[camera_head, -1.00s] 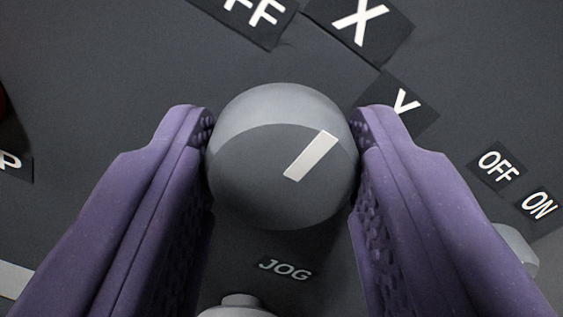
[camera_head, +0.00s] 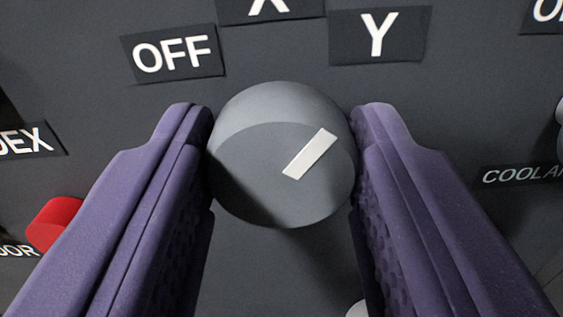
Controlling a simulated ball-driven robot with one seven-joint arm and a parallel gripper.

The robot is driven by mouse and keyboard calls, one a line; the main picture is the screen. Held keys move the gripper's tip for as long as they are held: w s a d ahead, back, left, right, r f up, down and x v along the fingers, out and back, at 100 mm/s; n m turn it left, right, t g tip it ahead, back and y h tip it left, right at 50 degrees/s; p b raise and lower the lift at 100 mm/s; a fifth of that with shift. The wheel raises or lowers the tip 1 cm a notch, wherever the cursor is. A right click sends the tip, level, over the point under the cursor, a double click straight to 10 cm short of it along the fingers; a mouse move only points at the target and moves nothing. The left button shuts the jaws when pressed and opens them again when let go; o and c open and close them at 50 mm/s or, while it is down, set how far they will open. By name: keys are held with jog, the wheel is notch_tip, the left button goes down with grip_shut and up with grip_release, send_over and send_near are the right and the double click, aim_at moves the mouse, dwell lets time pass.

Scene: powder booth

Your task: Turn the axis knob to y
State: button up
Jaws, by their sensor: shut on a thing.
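The axis knob (camera_head: 250,170) is a round grey knob with a white pointer line, in the middle of the view. My gripper (camera_head: 282,150) is shut on it, with one purple finger against its left side and one against its right. The pointer line slants to the upper right, roughly toward the Y label (camera_head: 380,35). The OFF label (camera_head: 172,53) is at the upper left. The X label (camera_head: 270,6) is cut off by the top edge, between OFF and Y.
A red button (camera_head: 55,222) is at the left, partly behind my left finger. The COOLANT label (camera_head: 522,174) is at the right, cut off by the edge. Another pale round part (camera_head: 358,309) shows at the bottom beside my right finger. The dark panel just below the knob is bare.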

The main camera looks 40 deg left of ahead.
jog(key=shift+f+m+b, duration=0.1)
jog(key=shift+m+b, duration=0.9)
jog(key=shift+b, duration=0.1)
jog(key=o, duration=1.1)
jog(key=shift+c, duration=0.2)
jog(key=v, duration=0.8)
jog(key=shift+w, duration=0.15)
